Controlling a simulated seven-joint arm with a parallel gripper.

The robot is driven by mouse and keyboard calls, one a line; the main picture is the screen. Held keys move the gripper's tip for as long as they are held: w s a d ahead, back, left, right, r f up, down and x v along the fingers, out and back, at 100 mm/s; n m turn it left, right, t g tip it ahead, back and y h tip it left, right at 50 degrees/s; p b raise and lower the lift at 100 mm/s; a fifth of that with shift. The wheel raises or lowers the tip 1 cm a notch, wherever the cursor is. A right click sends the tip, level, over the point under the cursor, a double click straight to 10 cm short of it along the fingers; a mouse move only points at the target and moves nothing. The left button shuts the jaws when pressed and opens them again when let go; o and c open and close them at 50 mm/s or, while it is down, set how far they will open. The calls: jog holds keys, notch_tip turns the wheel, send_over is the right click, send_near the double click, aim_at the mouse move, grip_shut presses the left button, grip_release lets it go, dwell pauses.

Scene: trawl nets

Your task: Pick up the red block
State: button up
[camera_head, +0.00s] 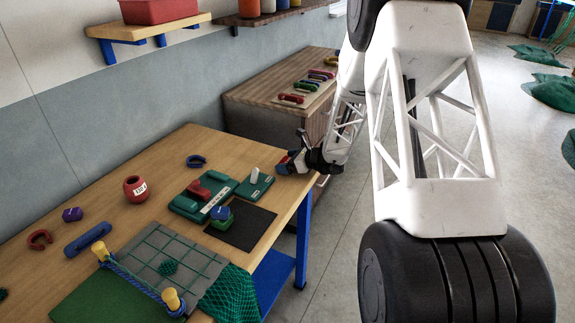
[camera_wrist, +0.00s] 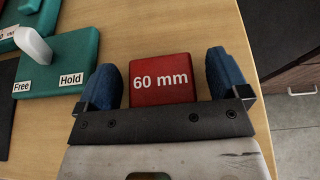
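The red block (camera_wrist: 163,82), marked "60 mm", stands between the two blue finger pads of my gripper (camera_wrist: 164,85) in the wrist view. A narrow gap shows between the block and each pad, so my gripper is open around it. Wood tabletop shows beyond the block. In the head view my gripper (camera_head: 287,164) is low at the table's right edge, and the block is mostly hidden there by the fingers.
A green fixture with a white lever (camera_wrist: 32,45) and "Free" and "Hold" labels stands left of my gripper. A wooden cabinet (camera_head: 262,92) stands behind.

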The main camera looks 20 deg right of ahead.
aim_at(287, 161)
jog(key=c, duration=1)
jog(key=shift+r, duration=0.2)
jog(key=shift+r, duration=1.4)
jog(key=shift+s+r, duration=0.25)
jog(key=shift+s, duration=0.05)
jog(key=s, duration=0.5)
jog(key=s+a+r, duration=0.1)
jog(key=s, duration=0.4)
jog(key=s+a, duration=0.1)
jog(key=s, duration=0.4)
jog(key=shift+s+r, duration=0.15)
